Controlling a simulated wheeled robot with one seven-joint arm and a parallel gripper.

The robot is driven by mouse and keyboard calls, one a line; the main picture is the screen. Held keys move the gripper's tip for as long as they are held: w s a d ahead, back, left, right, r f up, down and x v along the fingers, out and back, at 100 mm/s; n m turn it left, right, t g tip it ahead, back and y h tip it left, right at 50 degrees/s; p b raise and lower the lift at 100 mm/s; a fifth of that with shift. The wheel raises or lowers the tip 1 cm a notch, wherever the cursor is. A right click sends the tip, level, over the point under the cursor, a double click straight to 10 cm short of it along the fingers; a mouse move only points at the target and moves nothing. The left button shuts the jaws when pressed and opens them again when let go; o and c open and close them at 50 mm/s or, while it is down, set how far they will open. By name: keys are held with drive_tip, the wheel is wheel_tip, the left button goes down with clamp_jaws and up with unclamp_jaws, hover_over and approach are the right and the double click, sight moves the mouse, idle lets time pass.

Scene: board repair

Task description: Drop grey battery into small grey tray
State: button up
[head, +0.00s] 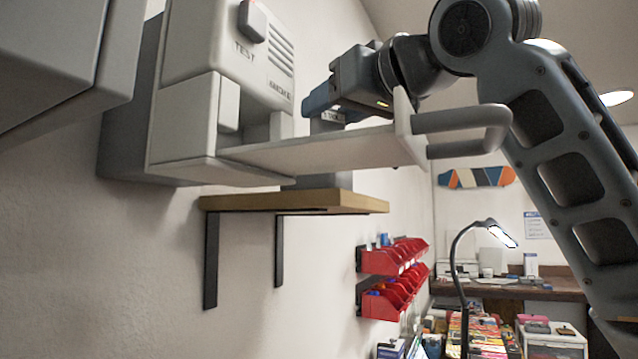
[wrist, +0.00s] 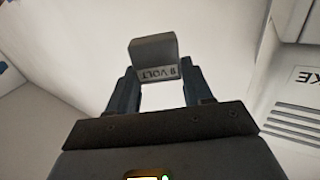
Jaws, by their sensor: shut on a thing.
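The grey battery (wrist: 155,48), marked "9 VOLT", is between the fingertips of my gripper (wrist: 156,77) in the wrist view. My gripper is shut on it. In the head view my gripper (head: 322,106) is above a light panel with a handle, beside the machine marked "TEST", and the battery (head: 329,119) shows beneath the fingers, partly hidden. A grey object (head: 325,181) sits on the wooden shelf below the panel. The panel hides most of it, so I cannot tell whether it is the small grey tray.
The machine (head: 195,90) is on the left wall, with its pale panel (head: 340,150) and grey handle (head: 470,119) jutting out to the right. The wooden shelf (head: 295,201) is below. Red bins (head: 393,275) and a lamp (head: 490,232) are farther back.

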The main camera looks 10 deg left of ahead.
drive_tip(key=o, duration=1.1)
drive_tip(key=s+d+r+b, duration=0.3)
drive_tip(key=d+r, duration=0.8)
drive_tip(key=shift+d+b, duration=0.15)
drive_tip(key=shift+b, duration=0.15)
